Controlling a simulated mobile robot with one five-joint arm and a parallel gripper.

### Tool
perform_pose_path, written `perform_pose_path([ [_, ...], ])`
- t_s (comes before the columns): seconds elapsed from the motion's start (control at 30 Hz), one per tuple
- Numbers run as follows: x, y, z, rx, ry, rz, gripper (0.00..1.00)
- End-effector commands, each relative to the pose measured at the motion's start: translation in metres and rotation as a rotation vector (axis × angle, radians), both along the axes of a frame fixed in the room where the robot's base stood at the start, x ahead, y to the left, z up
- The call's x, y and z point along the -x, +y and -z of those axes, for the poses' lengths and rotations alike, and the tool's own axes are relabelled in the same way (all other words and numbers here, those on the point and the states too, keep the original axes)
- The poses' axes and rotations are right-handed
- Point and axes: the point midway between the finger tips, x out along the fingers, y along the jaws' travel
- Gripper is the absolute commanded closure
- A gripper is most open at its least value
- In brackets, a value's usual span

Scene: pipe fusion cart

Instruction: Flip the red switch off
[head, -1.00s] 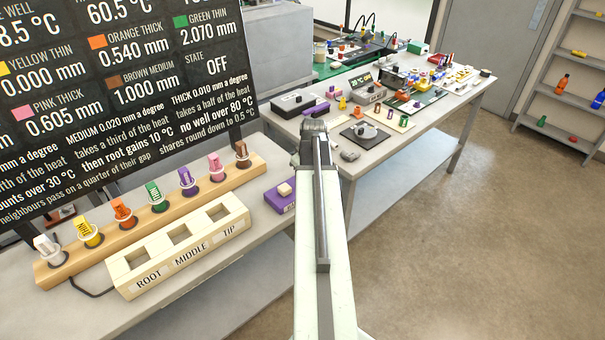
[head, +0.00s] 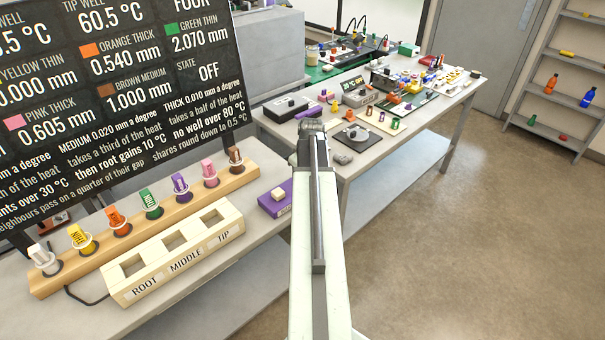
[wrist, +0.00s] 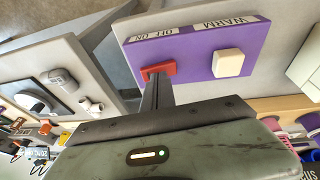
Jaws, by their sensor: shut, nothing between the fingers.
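The red switch (wrist: 158,70) sits on a purple box (wrist: 196,48) beside a cream button (wrist: 228,63). In the wrist view the box shows upside down, with labels reading WARM and OFF ON. My gripper (wrist: 156,84) is shut and empty, its fingertips right at the red switch and covering part of it; I cannot tell whether they touch. In the head view the purple box (head: 272,208) lies on the near bench just left of my arm, and its red switch is hidden there.
A cream block (head: 125,290) labelled ROOT, MIDDLE, TIP and a wooden rack (head: 45,285) of coloured plugs lie left of the box. A dark board (head: 215,95) behind them reads STATE OFF. A second bench (head: 385,150) holds many devices. The floor at right is clear.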

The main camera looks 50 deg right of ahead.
Motion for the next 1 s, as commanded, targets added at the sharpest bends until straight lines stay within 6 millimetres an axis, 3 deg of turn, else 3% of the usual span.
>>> perform_pose_path([
  [0.17, -0.001, 0.007, -0.04, 0.001, 0.0, -0.002, 1.0],
  [0.5, 0.019, 0.034, -0.113, 0.0, 0.0, 0.001, 1.0],
  [0.63, 0.022, 0.039, -0.123, 0.0, 0.0, 0.001, 1.0],
  [1.0, 0.022, 0.04, -0.121, 0.0, 0.0, -0.001, 1.0],
])
